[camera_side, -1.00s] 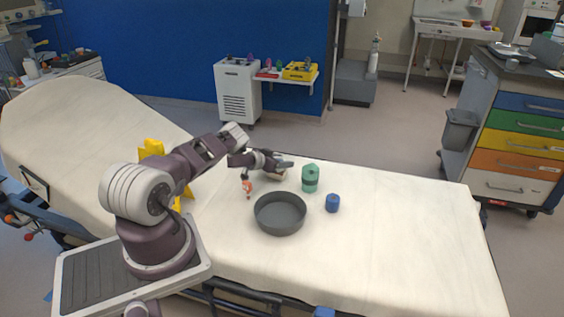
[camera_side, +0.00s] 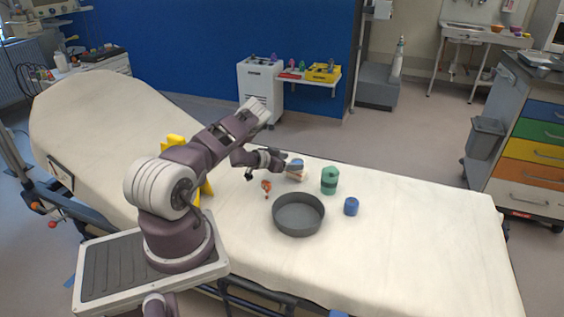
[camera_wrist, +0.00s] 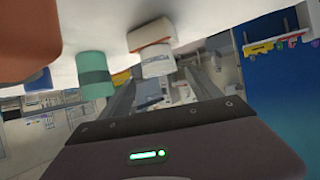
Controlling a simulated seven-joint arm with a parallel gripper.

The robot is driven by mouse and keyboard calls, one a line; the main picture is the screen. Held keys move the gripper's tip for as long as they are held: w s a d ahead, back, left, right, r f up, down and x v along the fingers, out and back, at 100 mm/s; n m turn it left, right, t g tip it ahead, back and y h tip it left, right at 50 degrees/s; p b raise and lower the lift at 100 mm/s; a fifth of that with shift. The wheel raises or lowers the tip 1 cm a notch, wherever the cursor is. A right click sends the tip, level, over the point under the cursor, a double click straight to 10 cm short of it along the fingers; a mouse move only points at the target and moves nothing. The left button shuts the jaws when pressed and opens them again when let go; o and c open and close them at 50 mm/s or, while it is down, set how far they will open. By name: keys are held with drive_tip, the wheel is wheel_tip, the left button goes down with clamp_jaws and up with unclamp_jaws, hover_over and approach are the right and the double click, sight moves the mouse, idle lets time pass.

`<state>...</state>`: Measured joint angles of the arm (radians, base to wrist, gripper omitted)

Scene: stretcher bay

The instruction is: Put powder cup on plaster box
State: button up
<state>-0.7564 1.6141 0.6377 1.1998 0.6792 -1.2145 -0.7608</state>
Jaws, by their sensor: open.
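A pale cup (camera_wrist: 157,64), with a bluish top in the side view (camera_side: 297,162), stands on a small tan and white box (camera_wrist: 150,33), which fits the plaster box. The wrist view is upside down, so the box lies between the cup and the bed. The box also shows low beside the fingers in the side view (camera_side: 298,175). My gripper (camera_side: 290,164) is open. Its fingers (camera_wrist: 157,84) point at the cup, one to each side. Whether they touch it I cannot tell.
A green canister with a dark band (camera_side: 330,181), a small blue cylinder (camera_side: 351,206), a grey round pan (camera_side: 298,230) and a small orange item (camera_side: 266,187) stand close by on the white stretcher (camera_side: 420,235). The stretcher's right end is clear.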

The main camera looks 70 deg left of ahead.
drive_tip(key=a+v, duration=0.1)
drive_tip(key=v, duration=0.3)
drive_tip(key=w+r+n+g+y, duration=0.15)
drive_tip(key=w+r, duration=0.25)
drive_tip(key=r, duration=0.6)
drive_tip(key=w+r+n+y, duration=0.1)
drive_tip(key=w+r+y, duration=0.25)
drive_tip(key=r, duration=0.75)
drive_tip(key=d+r+g, duration=0.1)
drive_tip(key=d+r, duration=1.1)
drive_tip(key=r, duration=0.1)
drive_tip(key=s+d+r+m+g+h, duration=0.1)
drive_tip(key=s+d+r+h, duration=0.1)
drive_tip(key=s+d, duration=0.45)
drive_tip(key=s+d+r+h, duration=0.15)
drive_tip(key=s+d, duration=0.25)
drive_tip(key=d, duration=0.6)
drive_tip(key=s+d+r+m+g+h, duration=0.1)
drive_tip(key=s+d+r+h, duration=0.15)
drive_tip(key=s+d, duration=0.4)
drive_tip(key=s+d+f+m+g+h, duration=0.2)
drive_tip(key=s+d+f+m, duration=0.1)
drive_tip(key=s+d, duration=0.9)
drive_tip(key=s, duration=0.2)
drive_tip(key=shift+s+d, duration=0.2)
drive_tip(key=shift+s, duration=0.2)
